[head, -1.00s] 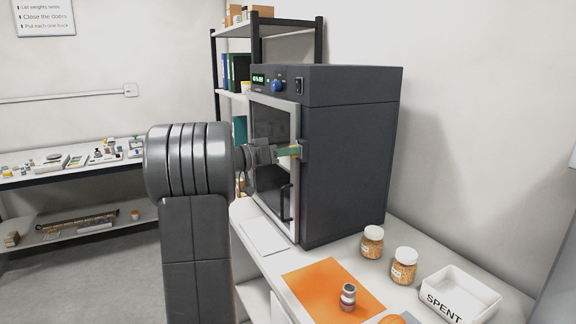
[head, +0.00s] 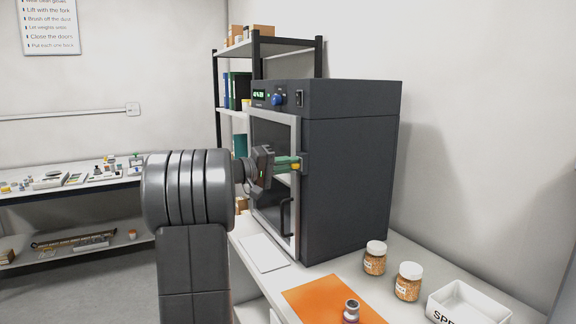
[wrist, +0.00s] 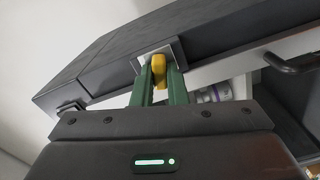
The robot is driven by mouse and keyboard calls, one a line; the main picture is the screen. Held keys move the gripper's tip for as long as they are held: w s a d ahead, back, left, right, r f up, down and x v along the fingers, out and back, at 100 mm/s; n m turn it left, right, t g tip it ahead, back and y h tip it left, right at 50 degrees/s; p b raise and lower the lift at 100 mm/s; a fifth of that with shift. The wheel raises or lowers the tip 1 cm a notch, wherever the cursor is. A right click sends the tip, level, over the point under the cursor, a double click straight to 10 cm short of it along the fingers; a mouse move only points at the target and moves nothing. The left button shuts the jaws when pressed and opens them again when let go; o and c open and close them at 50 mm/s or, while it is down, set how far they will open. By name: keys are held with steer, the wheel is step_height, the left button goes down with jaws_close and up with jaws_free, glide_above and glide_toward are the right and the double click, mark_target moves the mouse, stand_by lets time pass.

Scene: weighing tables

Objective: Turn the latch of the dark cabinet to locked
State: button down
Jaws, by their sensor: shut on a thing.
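The dark cabinet (head: 345,185) stands on the bench, its framed glass door (head: 272,190) facing left and looking closed. It fills the upper part of the wrist view (wrist: 115,55). The yellow latch (wrist: 158,70) sits on a pale plate at the door's edge; a bit of it shows in the head view (head: 296,166). My gripper (head: 290,163) reaches it from the left. In the wrist view, the green fingers of my gripper (wrist: 160,88) are shut on the latch, one on each side. The latch's far end is partly hidden.
The door handle (head: 286,217) is below the latch. An orange mat (head: 318,300) with a small metal weight (head: 351,311), two jars (head: 374,258) and a white bin (head: 468,301) lie in front of and right of the cabinet. A white sheet (head: 263,253) lies before the door.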

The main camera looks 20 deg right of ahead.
steer(key=shift+n+p, duration=0.4)
steer(key=shift+n, duration=1.3)
steer(key=c, duration=1.4)
jaws_free()
steer(key=shift+c, duration=0.2)
steer(key=s+a+b, duration=0.1)
steer(key=s+a, duration=0.1)
steer(key=a, duration=1.1)
steer(key=shift+a, duration=0.4)
